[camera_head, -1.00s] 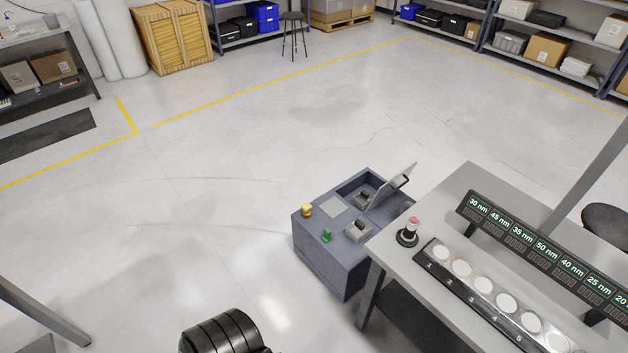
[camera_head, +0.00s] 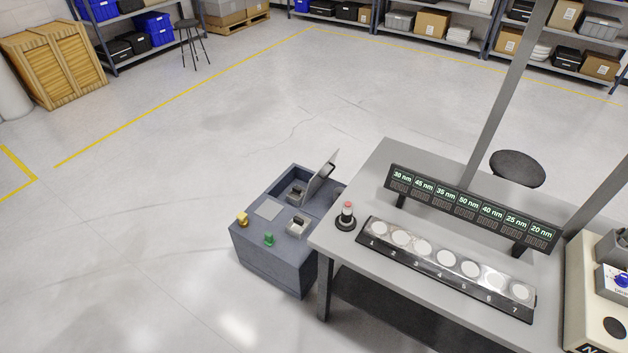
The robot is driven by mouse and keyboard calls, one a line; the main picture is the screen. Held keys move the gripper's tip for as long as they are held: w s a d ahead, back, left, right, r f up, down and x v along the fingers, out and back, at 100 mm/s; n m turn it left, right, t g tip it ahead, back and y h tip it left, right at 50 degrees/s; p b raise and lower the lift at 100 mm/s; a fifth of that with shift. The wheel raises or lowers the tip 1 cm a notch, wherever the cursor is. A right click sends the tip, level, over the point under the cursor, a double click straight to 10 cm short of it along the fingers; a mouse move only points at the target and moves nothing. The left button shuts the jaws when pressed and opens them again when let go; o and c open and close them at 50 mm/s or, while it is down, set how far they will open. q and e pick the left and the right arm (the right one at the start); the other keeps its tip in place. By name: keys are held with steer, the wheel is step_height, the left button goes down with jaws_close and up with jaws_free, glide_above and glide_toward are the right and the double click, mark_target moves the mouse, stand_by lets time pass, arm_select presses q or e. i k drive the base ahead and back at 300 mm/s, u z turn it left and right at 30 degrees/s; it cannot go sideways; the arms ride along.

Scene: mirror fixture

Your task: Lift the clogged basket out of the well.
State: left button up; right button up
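A blue-grey floor cabinet (camera_head: 272,272) stands left of the grey table. An open well is sunk in the back of its top, with a grey lid (camera_head: 321,180) tilted up at its right side. Inside the well sits a small grey basket with a dark handle (camera_head: 296,192); its lower part is hidden. A second grey unit with a dark handle (camera_head: 298,225) sits on the front right of the cabinet top. I cannot tell from here whether either is clogged. Neither of my grippers shows in the head view.
The cabinet top also carries a yellow knob (camera_head: 242,219), a green knob (camera_head: 269,239) and a flat plate (camera_head: 268,209). Floor left of the cabinet is clear.

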mark_target(296, 195)
steer(key=u, duration=0.2)
steer(key=k, duration=0.45)
steer(key=u, duration=1.55)
steer(key=i, duration=3.6)
steer(key=z, duration=0.85)
steer(key=i, duration=0.9)
steer(key=z, duration=1.55)
steer(key=i, duration=0.7)
steer(key=z, duration=0.5)
